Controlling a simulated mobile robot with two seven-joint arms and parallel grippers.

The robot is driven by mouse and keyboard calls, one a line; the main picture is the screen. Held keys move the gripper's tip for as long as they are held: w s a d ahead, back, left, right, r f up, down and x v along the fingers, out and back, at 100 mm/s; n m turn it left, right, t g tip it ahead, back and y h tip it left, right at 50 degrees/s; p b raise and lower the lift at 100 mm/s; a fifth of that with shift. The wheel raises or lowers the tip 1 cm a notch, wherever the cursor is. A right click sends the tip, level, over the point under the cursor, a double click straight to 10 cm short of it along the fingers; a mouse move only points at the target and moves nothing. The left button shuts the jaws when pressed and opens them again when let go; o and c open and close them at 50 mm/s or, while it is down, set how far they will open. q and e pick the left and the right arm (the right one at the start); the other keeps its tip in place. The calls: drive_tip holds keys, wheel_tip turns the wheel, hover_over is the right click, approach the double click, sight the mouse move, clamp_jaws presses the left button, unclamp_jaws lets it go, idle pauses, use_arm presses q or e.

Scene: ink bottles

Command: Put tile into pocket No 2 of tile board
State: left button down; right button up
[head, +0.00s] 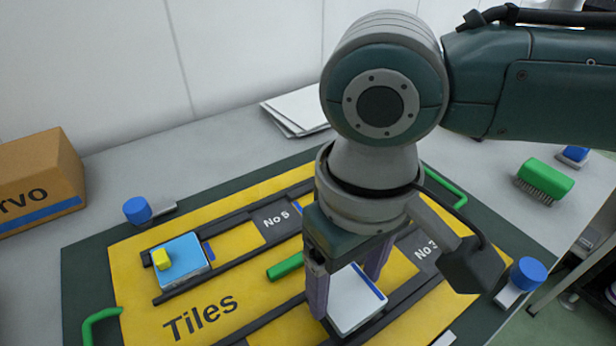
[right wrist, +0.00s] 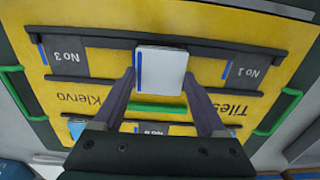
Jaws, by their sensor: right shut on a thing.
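My right gripper (head: 347,296) is shut on a white tile (head: 356,302) with a blue stripe along one edge. The tile also shows in the right wrist view (right wrist: 162,70), with a finger at each side. It is over the front row of the yellow tile board (head: 140,270), between the pockets marked No 3 (right wrist: 66,57) and No 1 (right wrist: 246,73). It overlaps the dark rails there and hides the label beneath. I cannot tell whether it touches the board. My left gripper is not in view.
A light blue tile with a yellow knob (head: 182,262) sits in the back row at left. A green bar (head: 286,266) lies mid-board, with green handles (head: 100,322) at the ends. A cardboard box (head: 40,180), white sheets (head: 296,108) and a green brush (head: 545,178) are around it.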

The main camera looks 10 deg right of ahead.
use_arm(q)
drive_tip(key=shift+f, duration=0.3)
use_arm(e)
drive_tip(key=shift+f, duration=1)
drive_tip(key=shift+f, duration=0.15)
drive_tip(key=o, duration=1.4)
wheel_tip(320, 180, up, 12)
drive_tip(key=p, duration=0.2)
drive_tip(key=s+a+f+n+t+y, duration=0.1)
drive_tip(key=s+a+f+t+y, duration=0.1)
drive_tip(key=s+a+y, duration=0.3)
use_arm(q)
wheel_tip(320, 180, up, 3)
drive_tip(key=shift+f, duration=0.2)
use_arm(e)
drive_tip(key=m+t+h, duration=0.2)
drive_tip(key=m+h, duration=0.1)
drive_tip(key=h, duration=0.2)
approach(345, 290)
drive_tip(key=s+d+f, duration=0.2)
drive_tip(key=s+d, duration=0.7)
drive_tip(key=shift+d+f, duration=0.2)
drive_tip(key=shift+f, duration=0.05)
